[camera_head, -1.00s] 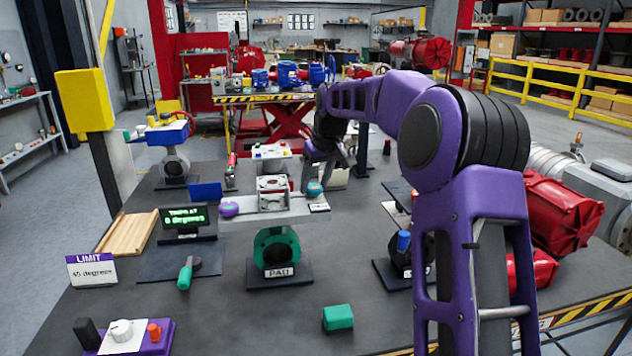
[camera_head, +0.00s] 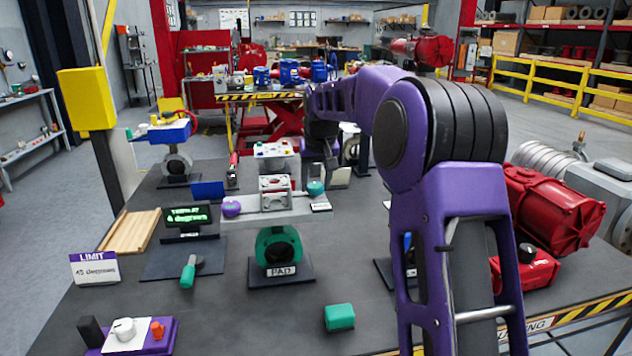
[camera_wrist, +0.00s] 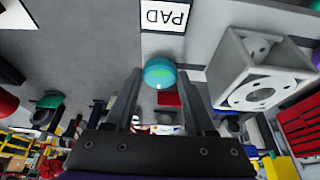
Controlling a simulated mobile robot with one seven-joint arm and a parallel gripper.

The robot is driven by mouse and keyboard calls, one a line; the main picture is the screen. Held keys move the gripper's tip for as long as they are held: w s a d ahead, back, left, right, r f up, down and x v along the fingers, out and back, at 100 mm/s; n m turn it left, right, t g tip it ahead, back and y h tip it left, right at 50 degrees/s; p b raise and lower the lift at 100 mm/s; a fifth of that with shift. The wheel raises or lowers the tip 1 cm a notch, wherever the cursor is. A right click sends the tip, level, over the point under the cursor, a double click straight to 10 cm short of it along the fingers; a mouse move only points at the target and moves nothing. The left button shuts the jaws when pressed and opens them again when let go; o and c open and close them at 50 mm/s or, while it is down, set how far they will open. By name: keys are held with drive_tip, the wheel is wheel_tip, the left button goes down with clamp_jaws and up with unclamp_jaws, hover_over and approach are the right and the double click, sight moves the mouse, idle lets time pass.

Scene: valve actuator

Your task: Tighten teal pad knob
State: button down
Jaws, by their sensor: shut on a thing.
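The teal pad knob (camera_head: 315,188) is a round knob at the right end of a grey bracket (camera_head: 290,215), beside a white PAD label (camera_head: 321,206). In the wrist view the knob (camera_wrist: 160,72) sits between the tips of my gripper (camera_wrist: 160,80), which is shut on it. In the head view my gripper (camera_head: 328,170) comes down at the knob from behind, its fingers partly unclear. A purple knob (camera_head: 231,208) is at the bracket's left end.
A small display (camera_head: 187,216) shows green degree text; a LIMIT sign (camera_head: 94,269) reads 45 degrees. A metal cage block (camera_head: 275,192) stands on the bracket between the knobs. A teal block (camera_head: 339,317) and a green-handled tool (camera_head: 188,272) lie in front.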

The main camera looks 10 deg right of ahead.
drive_tip(key=shift+c, duration=1.2)
unclamp_jaws()
drive_tip(key=shift+r, duration=0.15)
drive_tip(key=v, duration=1.7)
drive_tip(key=shift+r, duration=0.1)
